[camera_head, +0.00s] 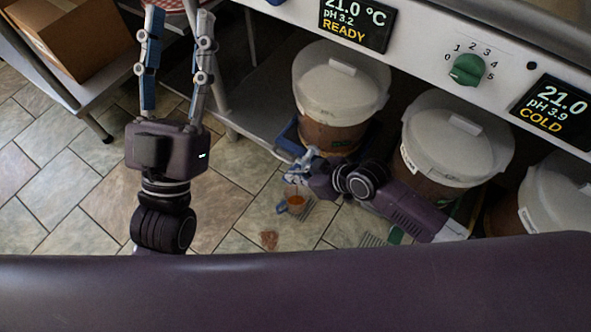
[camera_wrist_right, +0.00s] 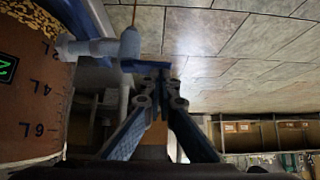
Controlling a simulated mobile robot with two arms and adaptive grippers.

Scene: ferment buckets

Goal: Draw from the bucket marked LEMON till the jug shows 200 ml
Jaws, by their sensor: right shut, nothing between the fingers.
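A white-lidded bucket (camera_head: 335,90) with brown contents stands under the counter; it also shows in the right wrist view (camera_wrist_right: 30,110), with litre marks and a grey tap (camera_wrist_right: 105,47) with a blue lever (camera_wrist_right: 145,66). No LEMON label is readable. A small clear jug (camera_head: 297,200) with a blue handle and orange liquid is below the tap area; its scale is unreadable. My right gripper (camera_head: 292,160) is shut and empty at the tap; its tips (camera_wrist_right: 160,80) overlap the lever, contact unclear. My left gripper (camera_head: 178,25) is open and empty, away from the buckets.
Two more lidded buckets (camera_head: 455,140) (camera_head: 565,195) stand to the right. The counter above carries a READY display (camera_head: 355,20), a green knob (camera_head: 467,69) and a COLD display (camera_head: 555,110). A brown patch (camera_head: 268,240) marks the tiles. A cardboard box (camera_head: 75,40) sits at upper left.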

